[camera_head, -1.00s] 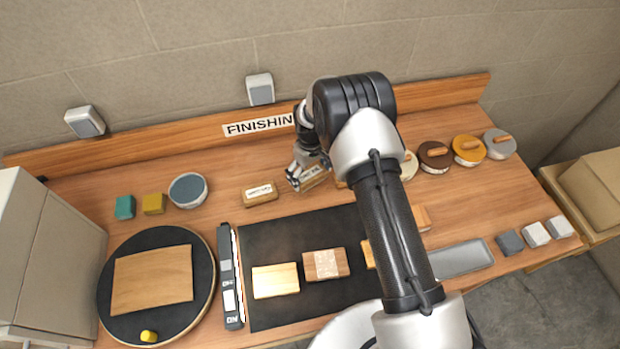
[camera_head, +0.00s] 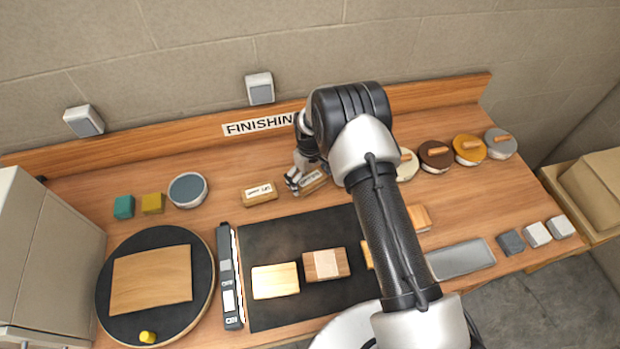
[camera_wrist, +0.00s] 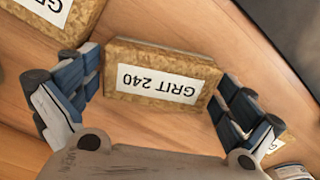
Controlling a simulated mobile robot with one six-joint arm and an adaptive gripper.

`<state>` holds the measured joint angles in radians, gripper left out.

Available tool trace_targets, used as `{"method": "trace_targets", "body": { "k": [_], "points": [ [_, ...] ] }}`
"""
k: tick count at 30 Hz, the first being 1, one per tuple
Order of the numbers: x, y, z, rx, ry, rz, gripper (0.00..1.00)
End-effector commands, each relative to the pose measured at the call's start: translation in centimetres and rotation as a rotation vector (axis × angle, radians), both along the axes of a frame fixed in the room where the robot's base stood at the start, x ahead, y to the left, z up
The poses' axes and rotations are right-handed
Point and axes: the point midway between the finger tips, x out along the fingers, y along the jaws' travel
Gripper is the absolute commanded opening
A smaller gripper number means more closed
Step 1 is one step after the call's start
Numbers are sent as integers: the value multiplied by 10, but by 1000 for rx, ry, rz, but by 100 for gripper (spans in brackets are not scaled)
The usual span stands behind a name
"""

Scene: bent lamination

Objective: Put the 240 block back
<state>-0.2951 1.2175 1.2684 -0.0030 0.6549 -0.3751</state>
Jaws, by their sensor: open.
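The 240 block (camera_wrist: 163,75) is a cork-coloured block with a white label reading GRIT 240, upside down in the wrist view. It lies on the wooden bench behind the black mat, and it also shows in the head view (camera_head: 313,182), partly hidden by my gripper. My gripper (camera_wrist: 160,95) is open, with one finger on either side of the block and the fingers apart from its ends. In the head view my gripper (camera_head: 294,181) is low at the block, partly hidden by my arm.
Another labelled cork block (camera_head: 260,194) lies to the left, also in the wrist view (camera_wrist: 55,12). The black mat (camera_head: 290,235) in front bears several wood pieces. Round lidded tins (camera_head: 468,150) stand at the right. A turntable (camera_head: 120,325) with a board is at the left.

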Motion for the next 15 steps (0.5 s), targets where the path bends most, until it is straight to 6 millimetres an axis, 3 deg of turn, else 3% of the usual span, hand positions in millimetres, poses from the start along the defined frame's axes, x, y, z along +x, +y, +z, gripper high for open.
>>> {"method": "trace_targets", "body": {
  "k": [7, 15],
  "points": [
    [1, 0, 11, 1, -3, 0, 100],
    [1, 1, 68, 1, -4, 0, 100]
  ]
}}
